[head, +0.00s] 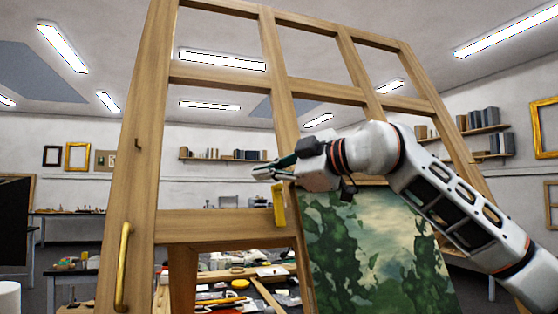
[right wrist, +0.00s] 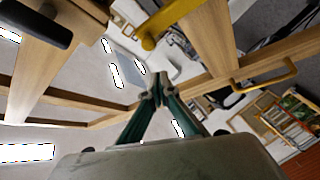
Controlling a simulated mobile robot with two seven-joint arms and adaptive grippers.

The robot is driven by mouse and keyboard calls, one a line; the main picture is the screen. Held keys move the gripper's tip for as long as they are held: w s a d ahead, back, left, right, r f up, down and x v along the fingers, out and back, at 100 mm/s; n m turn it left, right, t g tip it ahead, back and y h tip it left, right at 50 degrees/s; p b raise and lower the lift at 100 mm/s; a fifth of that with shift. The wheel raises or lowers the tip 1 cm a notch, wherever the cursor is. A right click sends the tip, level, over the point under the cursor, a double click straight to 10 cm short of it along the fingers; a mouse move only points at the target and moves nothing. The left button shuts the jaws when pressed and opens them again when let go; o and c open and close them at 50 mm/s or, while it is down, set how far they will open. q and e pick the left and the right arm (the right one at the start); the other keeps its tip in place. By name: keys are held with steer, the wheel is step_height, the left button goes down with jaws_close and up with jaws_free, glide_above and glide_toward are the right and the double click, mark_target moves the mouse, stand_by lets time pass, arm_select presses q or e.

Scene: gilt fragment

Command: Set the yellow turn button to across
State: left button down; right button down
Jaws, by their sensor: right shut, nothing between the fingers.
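The yellow turn button (head: 279,205) is on the wooden upright of a large window-like frame (head: 188,229), just above a crossbar. It stands close to upright in the head view, its upper end close under my right gripper. In the right wrist view the yellow turn button (right wrist: 178,18) shows at the top, beyond the fingertips. My right gripper (head: 260,172) is shut and empty, pointing left, just above the button in the picture. Its fingertips (right wrist: 155,88) meet in the wrist view and appear apart from the button. My left gripper is not in view.
A yellow pull handle (head: 123,268) is on the frame's left upright, and a small dark hook (head: 138,144) is above it. A green painted panel (head: 375,250) stands below my right arm. A cluttered bench (head: 240,285) lies behind the frame.

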mark_target(278, 205)
steer(key=d, duration=0.1)
steer(key=d+f, duration=0.1)
steer(key=w+d, duration=0.1)
steer(key=shift+d+f, duration=0.1)
steer(key=shift+f, duration=0.25)
steer(key=shift+d, duration=0.1)
